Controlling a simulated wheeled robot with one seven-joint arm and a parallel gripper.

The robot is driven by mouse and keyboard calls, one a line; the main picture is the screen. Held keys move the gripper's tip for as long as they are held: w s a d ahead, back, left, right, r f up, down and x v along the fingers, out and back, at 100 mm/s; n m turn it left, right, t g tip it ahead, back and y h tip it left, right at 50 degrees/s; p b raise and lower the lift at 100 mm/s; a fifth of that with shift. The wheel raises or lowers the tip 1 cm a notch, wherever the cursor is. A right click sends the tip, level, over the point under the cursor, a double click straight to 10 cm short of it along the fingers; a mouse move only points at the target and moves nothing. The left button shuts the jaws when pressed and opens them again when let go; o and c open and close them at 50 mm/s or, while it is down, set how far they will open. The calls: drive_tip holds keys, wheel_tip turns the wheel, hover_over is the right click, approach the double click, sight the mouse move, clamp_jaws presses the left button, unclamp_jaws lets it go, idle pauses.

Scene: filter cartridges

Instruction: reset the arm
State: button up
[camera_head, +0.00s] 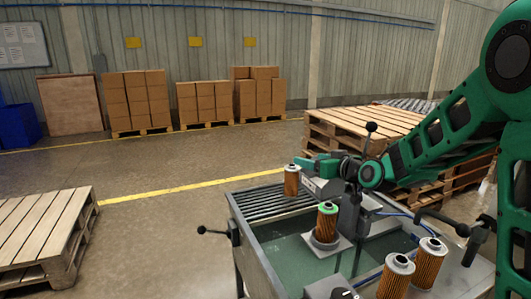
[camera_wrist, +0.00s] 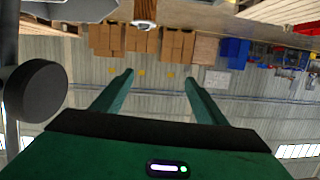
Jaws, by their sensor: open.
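My gripper (camera_head: 308,164) is at the end of my green arm, level with the far part of the workbench. In the wrist view, its two green fingers (camera_wrist: 159,76) are wide apart with nothing between them. An orange-brown filter cartridge with a white top (camera_head: 291,182) stands upright on the slatted area, close to the fingertips in the head view; I cannot tell the exact gap. A cartridge with a green top (camera_head: 327,224) stands on a grey fixture nearer the camera. Two more white-topped cartridges, a left one (camera_head: 395,280) and a right one (camera_head: 429,266), stand at the near right.
The metal workbench (camera_head: 238,218) has a black-knobbed lever on its left side and more levers at right. A wooden pallet stack (camera_head: 365,120) stands behind my arm. Another pallet (camera_head: 40,230) lies at left. Boxes on pallets line the wall.

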wheel_tip(320, 180, up, 27)
drive_tip(key=m+t, duration=0.3)
drive_tip(key=m, duration=0.1)
drive_tip(key=s+d+r+m+t+h, duration=0.1)
drive_tip(key=s+d+r+m, duration=0.15)
drive_tip(key=r, duration=0.45)
drive_tip(key=s+d+r+m+h, duration=0.1)
drive_tip(key=s+d+r+m, duration=0.1)
drive_tip(key=d+r+m, duration=0.35)
drive_tip(key=s+d+r+m+t+h, duration=0.1)
drive_tip(key=s+r, duration=0.1)
drive_tip(key=r, duration=0.7)
drive_tip(key=s+d+f+g+h, duration=0.1)
drive_tip(key=s+d+f+g, duration=0.3)
drive_tip(key=f, duration=0.7)
drive_tip(key=s+d+f+n+g+h, duration=0.1)
drive_tip(key=s+d+f+g+h, duration=0.15)
drive_tip(key=d+f, duration=0.65)
drive_tip(key=s+d+f+g+h, duration=0.1)
drive_tip(key=s+d+f+g, duration=0.2)
drive_tip(key=f, duration=1.1)
drive_tip(key=s+f+g, duration=0.4)
drive_tip(key=s+f, duration=0.8)
drive_tip(key=s, duration=0.4)
drive_tip(key=s+f+n+g+y, duration=0.1)
drive_tip(key=s+f+g, duration=0.4)
drive_tip(key=s+f, duration=0.8)
drive_tip(key=s, duration=0.4)
